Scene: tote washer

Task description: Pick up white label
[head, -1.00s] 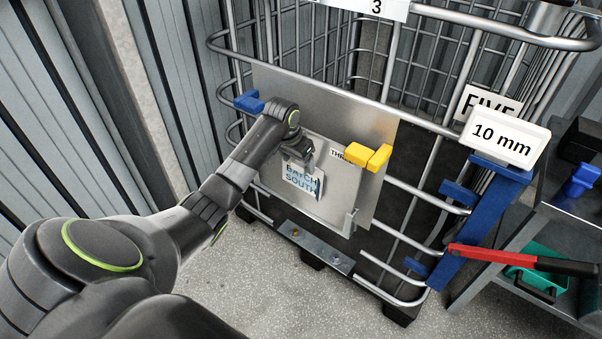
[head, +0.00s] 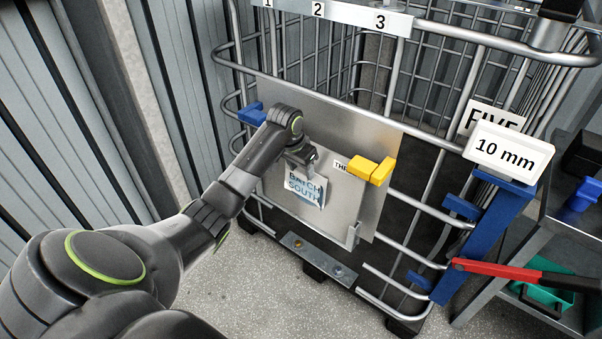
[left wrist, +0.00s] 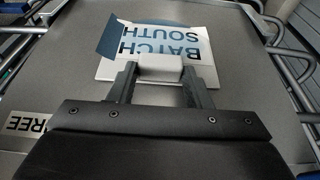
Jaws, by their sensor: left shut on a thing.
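The white label (head: 306,190) reads "BATCH SOUTH" in blue and black and is in front of a grey metal plate (head: 345,120) on the cage. In the left wrist view the label (left wrist: 190,42) lies just beyond my fingers, with blue areas at its edge and behind it. My left gripper (head: 303,163) is shut at the label's upper edge. In the left wrist view its fingers (left wrist: 158,72) close on a pale block at the label's edge. I cannot tell whether the label touches the plate. My right gripper is not in view.
Yellow blocks (head: 371,170) sit right of the label, by a partly hidden "THREE" tag (head: 341,166). A blue clip (head: 252,114) is at the plate's left. Cage bars surround it. A "10 mm" sign (head: 502,152) and red handle (head: 495,268) stand right.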

